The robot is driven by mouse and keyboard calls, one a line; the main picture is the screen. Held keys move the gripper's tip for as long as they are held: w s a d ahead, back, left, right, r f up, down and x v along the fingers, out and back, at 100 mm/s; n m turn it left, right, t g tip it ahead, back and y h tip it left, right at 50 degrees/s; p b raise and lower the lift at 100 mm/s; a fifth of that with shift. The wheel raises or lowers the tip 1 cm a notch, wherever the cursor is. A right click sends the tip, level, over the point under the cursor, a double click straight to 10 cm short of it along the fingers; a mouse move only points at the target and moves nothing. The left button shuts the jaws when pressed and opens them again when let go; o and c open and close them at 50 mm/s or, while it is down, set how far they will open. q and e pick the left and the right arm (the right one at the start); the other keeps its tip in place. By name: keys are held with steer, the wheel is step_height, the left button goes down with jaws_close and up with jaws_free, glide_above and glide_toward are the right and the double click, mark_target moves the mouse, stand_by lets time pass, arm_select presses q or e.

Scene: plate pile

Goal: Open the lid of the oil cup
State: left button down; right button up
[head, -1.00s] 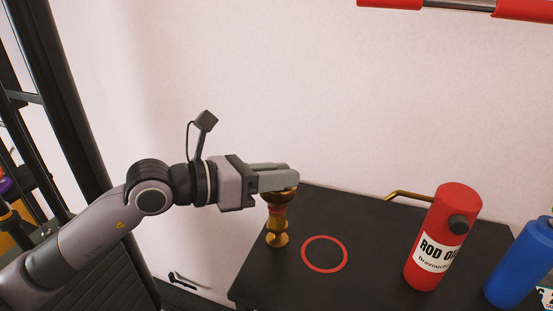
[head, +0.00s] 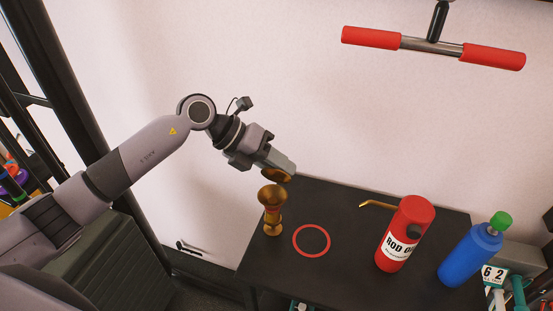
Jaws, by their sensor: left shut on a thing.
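The brass oil cup (head: 272,212) stands upright at the left end of the black table, and its top looks open. My left gripper (head: 284,168) is just above and slightly right of the cup. It is shut on the round brass lid (head: 276,175), which is tilted and held apart from the cup. The fingers hide part of the lid. My right gripper is not in view.
On the black table (head: 335,203) lie a red ring (head: 311,256) and, behind, a brass rod (head: 376,205). A red can (head: 404,234) and a blue bottle with green cap (head: 470,255) stand right. A red-handled bar (head: 432,47) is on the wall.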

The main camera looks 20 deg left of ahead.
arm_select(q)
steer(key=shift+w+d+f+n+g, duration=0.15)
steer(key=shift+w+n+g, duration=0.2)
steer(key=shift+g, duration=0.4)
steer(key=shift+w+a+f+n+g, duration=0.1)
steer(key=shift+w+n+g, duration=0.3)
steer(key=shift+g, duration=0.3)
steer(key=shift+w+d+f+n+g, duration=0.15)
steer(key=shift+w+n+g, duration=0.2)
steer(key=shift+g, duration=0.4)
steer(key=shift+a, duration=0.1)
steer(key=c, duration=1)
jaws_free()
steer(key=shift+b+v, duration=1.05)
steer(key=shift+v, duration=2.55)
steer(key=shift+w, duration=0.15)
